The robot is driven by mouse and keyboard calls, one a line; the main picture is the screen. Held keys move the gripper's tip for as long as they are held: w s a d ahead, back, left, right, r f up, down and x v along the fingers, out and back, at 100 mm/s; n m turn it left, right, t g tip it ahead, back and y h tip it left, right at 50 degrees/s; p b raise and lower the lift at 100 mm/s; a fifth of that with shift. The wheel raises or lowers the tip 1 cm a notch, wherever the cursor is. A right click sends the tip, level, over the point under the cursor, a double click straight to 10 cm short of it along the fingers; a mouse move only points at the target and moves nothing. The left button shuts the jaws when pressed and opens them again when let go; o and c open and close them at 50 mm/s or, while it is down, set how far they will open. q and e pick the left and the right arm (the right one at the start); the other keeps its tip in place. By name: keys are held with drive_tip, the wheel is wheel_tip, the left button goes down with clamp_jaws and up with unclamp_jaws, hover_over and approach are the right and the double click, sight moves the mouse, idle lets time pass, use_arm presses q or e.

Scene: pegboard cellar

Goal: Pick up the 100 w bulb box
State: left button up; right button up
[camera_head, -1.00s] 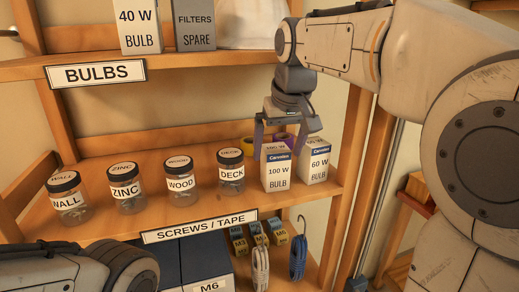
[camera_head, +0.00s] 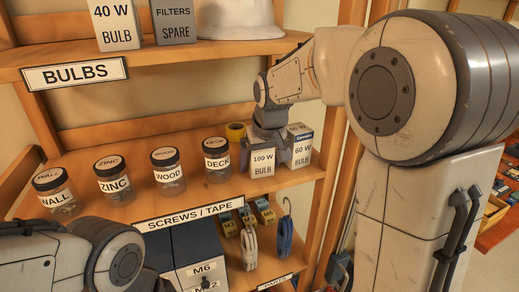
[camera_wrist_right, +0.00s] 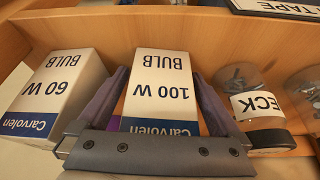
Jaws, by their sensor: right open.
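The 100 W bulb box (camera_head: 262,165), white with dark lettering, stands upright on the middle shelf, right of the DECK jar. In the right wrist view the 100 W box (camera_wrist_right: 162,85) appears upside down, between the two fingers. My right gripper (camera_head: 268,143) is over the top of this box. In the right wrist view my right gripper (camera_wrist_right: 159,78) is open, with one finger along each side of the box. My left arm shows at the lower left, but its gripper is out of view.
The 60 W box (camera_head: 300,153) stands close on the right of the 100 W box; the DECK jar (camera_head: 217,160) is on its left. The upper shelf (camera_head: 190,52) overhangs with a 40 W box (camera_head: 115,25).

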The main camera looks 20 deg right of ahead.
drive_tip(key=c, duration=1.3)
drive_tip(key=shift+r, duration=0.25)
